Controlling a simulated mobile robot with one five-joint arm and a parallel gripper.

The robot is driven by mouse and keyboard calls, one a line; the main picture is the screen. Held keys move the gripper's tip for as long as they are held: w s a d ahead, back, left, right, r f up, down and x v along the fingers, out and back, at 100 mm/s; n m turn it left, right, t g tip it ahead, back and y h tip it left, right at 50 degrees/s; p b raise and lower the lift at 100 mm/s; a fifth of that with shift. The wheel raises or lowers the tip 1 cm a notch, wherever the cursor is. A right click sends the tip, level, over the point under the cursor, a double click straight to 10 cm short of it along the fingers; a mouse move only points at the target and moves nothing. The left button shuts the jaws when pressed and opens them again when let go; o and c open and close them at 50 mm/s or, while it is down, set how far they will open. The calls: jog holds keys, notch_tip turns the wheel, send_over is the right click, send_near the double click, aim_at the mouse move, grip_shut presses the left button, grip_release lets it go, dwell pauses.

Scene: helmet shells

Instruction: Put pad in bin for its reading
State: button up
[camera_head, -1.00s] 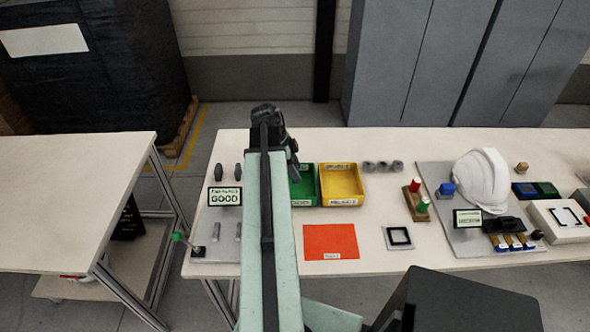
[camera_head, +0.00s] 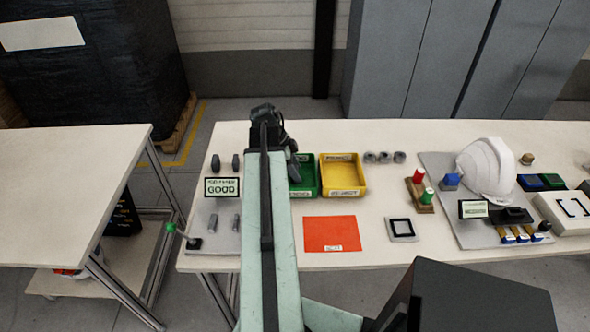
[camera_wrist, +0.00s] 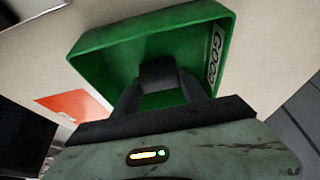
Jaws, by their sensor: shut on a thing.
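The reading display (camera_head: 222,187) at the left of the table shows "GOOD". A green bin (camera_head: 308,176) stands behind the table's middle, partly hidden by my arm; its label reads "GOOD" in the wrist view (camera_wrist: 214,52). A yellow bin (camera_head: 343,175) stands to its right. In the wrist view my gripper (camera_wrist: 158,85) is over the green bin, its fingers shut on a dark grey pad (camera_wrist: 158,72). The pad appears over the bin's opening; its height above the floor of the bin is hard to tell. In the head view my arm hides the pad.
An orange mat (camera_head: 331,233) lies in front of the bins. Several grey pads (camera_head: 384,157) sit right of the yellow bin. A white helmet shell (camera_head: 487,165), a block with red and green buttons (camera_head: 419,192) and a framed square (camera_head: 401,228) are farther right.

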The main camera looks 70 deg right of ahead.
jog(key=shift+f, duration=0.35)
jog(key=o, duration=1.5)
jog(key=shift+r, duration=0.1)
jog(key=p+v, duration=0.6)
jog(key=v, duration=0.1)
jog(key=shift+w+r+p, duration=0.2)
jog(key=shift+r+p, duration=0.15)
jog(key=shift+p, duration=0.05)
